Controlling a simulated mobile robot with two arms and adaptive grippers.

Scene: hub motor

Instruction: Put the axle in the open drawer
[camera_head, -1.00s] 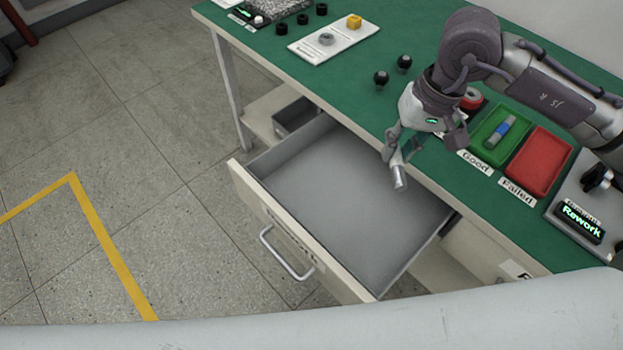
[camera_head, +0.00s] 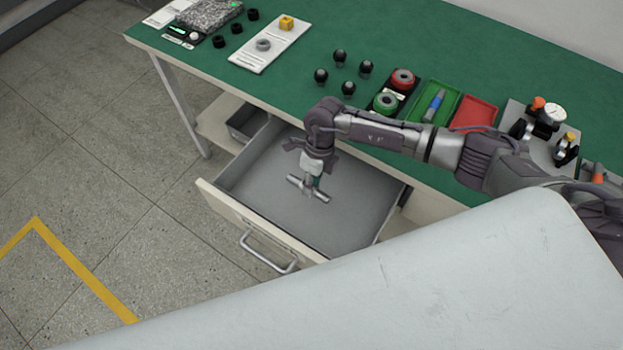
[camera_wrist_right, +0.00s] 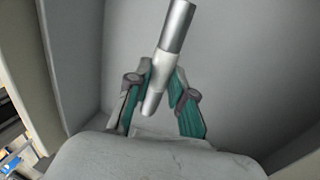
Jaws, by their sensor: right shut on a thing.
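The open drawer (camera_head: 345,217) sticks out from under the green workbench, with a grey, bare floor inside. My right gripper (camera_head: 309,184) is over the drawer and shut on the axle (camera_head: 318,195), a silvery metal rod. In the right wrist view the axle (camera_wrist_right: 178,28) passes between the teal-padded fingers of my right gripper (camera_wrist_right: 160,92), with the grey drawer behind it. I cannot tell whether the axle touches the drawer floor. My left gripper is not in view.
The workbench (camera_head: 420,45) carries several black knobs (camera_head: 340,56), a green tray (camera_head: 421,112) with a blue and grey part, a red tray (camera_head: 474,113) and a gauge fixture (camera_head: 552,115). The drawer handle (camera_head: 268,256) faces the open floor.

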